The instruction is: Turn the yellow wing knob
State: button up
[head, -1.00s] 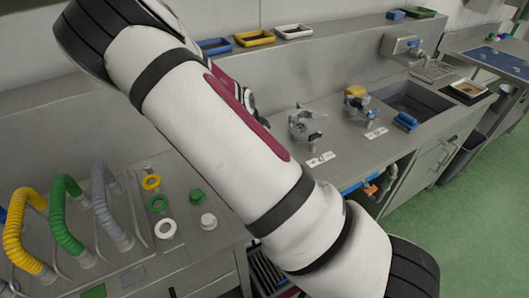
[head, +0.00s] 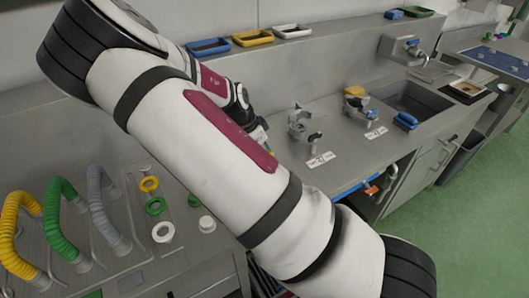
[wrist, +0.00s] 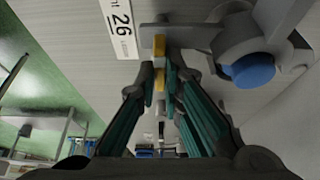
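The yellow wing knob (wrist: 160,77) shows in the wrist view as narrow yellow pieces with grey between them, near a grey fitting beside a label marked 26. My gripper (wrist: 161,82) has its teal fingers on both sides of the nearer yellow piece, their tips close together. I cannot tell whether the tips touch the knob. A blue round cap (wrist: 249,71) on a grey fitting is to the right of the fingertips. In the head view my arm covers most of my gripper, and I cannot make out the yellow wing knob there.
In the head view, two grey clamp-like fittings (head: 301,124) (head: 356,104) with labels stand on the steel counter. A sink (head: 410,101) lies to the right. Coloured hoses (head: 62,220) and rings (head: 163,232) are at lower left. Trays (head: 252,38) line the back ledge.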

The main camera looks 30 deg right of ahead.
jog(key=o, duration=0.4)
jog(key=shift+a, duration=0.1)
jog(key=v, duration=1.2)
